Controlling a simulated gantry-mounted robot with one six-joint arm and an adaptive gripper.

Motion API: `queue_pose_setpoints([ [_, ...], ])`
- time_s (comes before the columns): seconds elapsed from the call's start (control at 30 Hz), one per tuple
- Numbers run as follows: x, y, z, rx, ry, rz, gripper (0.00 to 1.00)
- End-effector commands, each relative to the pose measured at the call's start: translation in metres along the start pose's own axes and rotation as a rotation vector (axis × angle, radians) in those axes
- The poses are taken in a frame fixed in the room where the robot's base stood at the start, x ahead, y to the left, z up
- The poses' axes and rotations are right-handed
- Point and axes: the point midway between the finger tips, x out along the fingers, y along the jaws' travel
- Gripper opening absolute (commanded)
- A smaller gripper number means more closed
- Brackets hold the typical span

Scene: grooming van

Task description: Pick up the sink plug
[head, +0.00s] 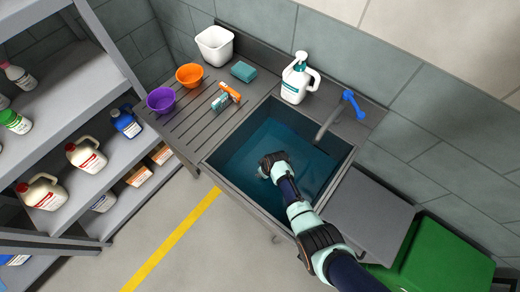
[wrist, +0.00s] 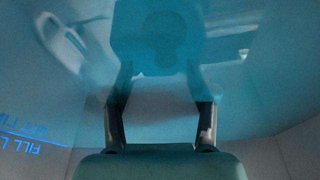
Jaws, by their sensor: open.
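My gripper (head: 265,172) points down into the sink (head: 212,172), low over or in the blue-tinted water (head: 250,150). In the wrist view my gripper (wrist: 159,72) has its two fingers spread apart, with nothing visible held between them. A darker blue, blocky shape with a rounded middle lies just beyond the fingertips; it looks like a reflection on the water, but I cannot be sure. I cannot make out the sink plug in either view. Water, reflections and my gripper obscure the sink floor.
A blue-handled tap (head: 350,103) and a white pump bottle (head: 297,80) stand behind the sink. The left drainboard holds an orange bowl (head: 189,75), a purple bowl (head: 161,100) and a teal sponge (head: 243,72). Sink walls surround my gripper; lettering (wrist: 35,135) marks one.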

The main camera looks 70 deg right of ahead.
Motion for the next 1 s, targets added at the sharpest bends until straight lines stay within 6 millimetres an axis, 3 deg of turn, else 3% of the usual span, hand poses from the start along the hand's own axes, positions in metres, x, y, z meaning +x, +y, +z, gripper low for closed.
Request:
queue_pose_setpoints([
  [0.2,0.043,-0.006,0.000,-0.001,-0.002,-0.001,0.57],
  [0.5,0.047,-0.006,-0.002,-0.001,-0.001,0.000,0.57],
  [0.87,0.047,-0.006,-0.002,-0.001,-0.001,0.000,0.00],
  [1.0,0.047,-0.006,-0.002,-0.001,-0.001,0.000,0.00],
])
